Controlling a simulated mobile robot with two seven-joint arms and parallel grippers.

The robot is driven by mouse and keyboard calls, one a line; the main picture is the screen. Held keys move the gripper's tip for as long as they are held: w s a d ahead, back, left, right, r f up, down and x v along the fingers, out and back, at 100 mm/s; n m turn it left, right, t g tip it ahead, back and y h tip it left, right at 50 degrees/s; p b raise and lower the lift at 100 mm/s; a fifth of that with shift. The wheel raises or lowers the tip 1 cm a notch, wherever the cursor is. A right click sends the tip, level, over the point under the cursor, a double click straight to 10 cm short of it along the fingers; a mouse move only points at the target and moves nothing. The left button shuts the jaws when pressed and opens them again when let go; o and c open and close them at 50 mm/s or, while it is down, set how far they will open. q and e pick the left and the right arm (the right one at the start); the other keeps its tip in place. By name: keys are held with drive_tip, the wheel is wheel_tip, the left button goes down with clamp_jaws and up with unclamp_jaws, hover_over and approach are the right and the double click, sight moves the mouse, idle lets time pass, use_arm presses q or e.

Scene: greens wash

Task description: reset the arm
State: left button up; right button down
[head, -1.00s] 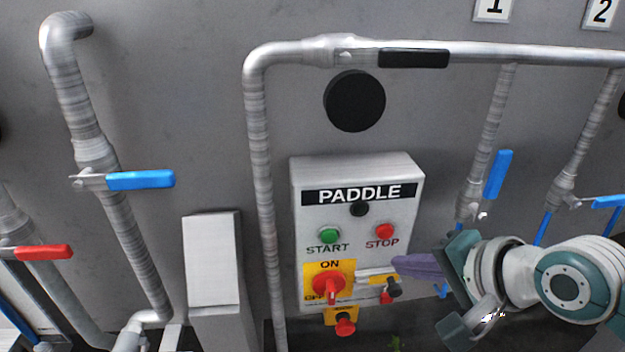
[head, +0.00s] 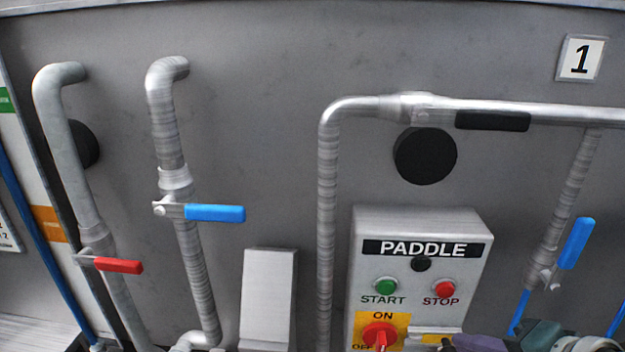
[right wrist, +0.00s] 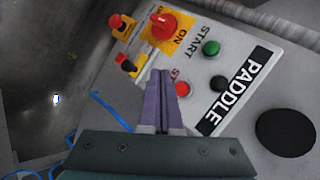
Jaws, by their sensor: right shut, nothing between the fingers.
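My right gripper (head: 468,343) shows at the bottom right of the head view, cut off by the lower edge, in front of the lower part of the PADDLE control box (head: 480,225). In the right wrist view its purple fingers (right wrist: 160,80) are together with nothing between them. They overlap the box in the picture, near the red STOP button (right wrist: 182,88) and below the red rotary switch (right wrist: 163,24). Whether they touch the box cannot be told. My left gripper is in neither view.
Grey pipes run along the wall, with a red-handled valve (head: 118,265), a blue-handled valve (head: 215,213) and another blue handle (head: 576,243) at right. A pale box (head: 268,295) stands left of the control box.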

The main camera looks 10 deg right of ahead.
drive_tip(key=s+a+r+n+g, duration=0.3)
drive_tip(key=s+r+n, duration=0.1)
drive_tip(key=s+n, duration=0.3)
drive_tip(key=s+a+r+n+g+h, duration=0.1)
drive_tip(key=s+a+r+n+g, duration=0.1)
drive_tip(key=s+n, duration=0.6)
drive_tip(key=s+a+r+p, duration=0.1)
drive_tip(key=s+r, duration=0.1)
drive_tip(key=s, duration=0.1)
drive_tip(key=shift+s+g, duration=0.15)
drive_tip(key=shift+g, duration=0.25)
drive_tip(key=c, duration=1.6)
unclamp_jaws()
